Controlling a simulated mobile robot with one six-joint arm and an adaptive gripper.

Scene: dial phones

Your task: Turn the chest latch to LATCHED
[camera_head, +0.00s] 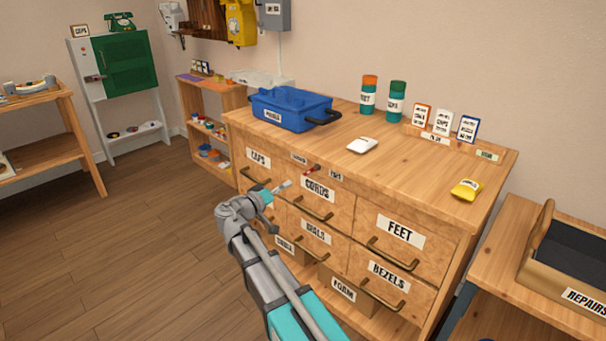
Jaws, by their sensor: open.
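The wooden drawer chest (455,190) fills the middle and right of the view. A small red latch handle (313,169) sits on its upper front edge, above the CORDS label. A small label (299,158) is at its left and another (336,175) at its right; both are too small to read surely. The handle lies roughly sideways, tilted, so I cannot tell which label it marks. My gripper (283,187) is open in front of the chest, just below and left of the latch, apart from it as far as I can see. It partly hides the drawer fronts behind.
Brass drawer handles, such as that under FEET (391,256), stick out from the chest front. A blue toolbox (290,108), a white item (362,146), a yellow item (466,189) and two canisters stand on top. A REPAIRS tray (545,275) is at right. The left floor is clear.

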